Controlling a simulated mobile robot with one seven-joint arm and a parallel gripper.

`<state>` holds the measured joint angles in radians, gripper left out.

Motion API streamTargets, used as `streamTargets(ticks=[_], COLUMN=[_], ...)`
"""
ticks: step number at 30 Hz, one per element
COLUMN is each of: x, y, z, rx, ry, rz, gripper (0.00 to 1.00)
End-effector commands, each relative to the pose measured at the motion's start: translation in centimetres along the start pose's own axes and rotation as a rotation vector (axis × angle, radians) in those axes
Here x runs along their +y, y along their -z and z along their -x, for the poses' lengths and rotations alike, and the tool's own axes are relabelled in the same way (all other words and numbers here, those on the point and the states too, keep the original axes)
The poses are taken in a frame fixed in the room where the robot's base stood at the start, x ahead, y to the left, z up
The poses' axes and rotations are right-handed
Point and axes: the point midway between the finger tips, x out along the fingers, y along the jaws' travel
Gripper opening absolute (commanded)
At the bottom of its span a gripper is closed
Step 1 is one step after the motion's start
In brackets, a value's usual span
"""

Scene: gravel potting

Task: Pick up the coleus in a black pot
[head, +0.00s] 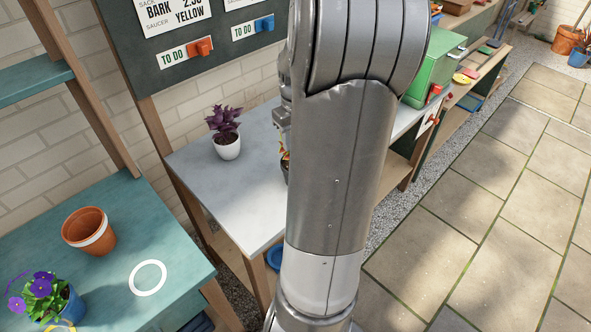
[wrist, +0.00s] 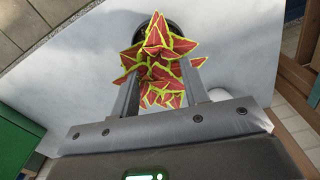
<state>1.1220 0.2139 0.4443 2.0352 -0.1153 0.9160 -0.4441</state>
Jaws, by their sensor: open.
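The coleus (wrist: 160,48), with red leaves edged yellow-green, is in the upper middle of the wrist view. The dark rim of its black pot (wrist: 174,27) shows behind the leaves; most of the pot is hidden. My gripper (wrist: 158,76) is open, with one finger on each side of the leaves. I cannot tell whether the fingers touch the plant. In the head view my arm hides most of the coleus (head: 284,160); only a sliver shows at the arm's left edge, on the grey table (head: 235,192).
A purple-leaved plant in a white pot (head: 227,146) stands left of the coleus on the same table. A teal bench (head: 190,262) at the left holds a terracotta pot (head: 90,231), a white ring (head: 148,278) and violet flowers in a blue pot (head: 72,307). A green box (head: 433,70) stands behind right.

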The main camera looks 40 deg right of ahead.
Motion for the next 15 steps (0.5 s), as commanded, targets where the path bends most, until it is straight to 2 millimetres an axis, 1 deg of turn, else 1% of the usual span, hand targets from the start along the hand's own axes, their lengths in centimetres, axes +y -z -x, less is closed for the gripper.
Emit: streamTargets(ticks=[9, 12, 15], x=[0.3, 0.3, 0.3], y=[0.6, 0.6, 0.6], z=[-4.0, -4.9, -5.1], rx=[-0.002, -0.001, 0.0], ry=[0.002, 0.002, 0.001], rz=[0.001, 0.0, 0.0], gripper=[0.41, 0.41, 0.41])
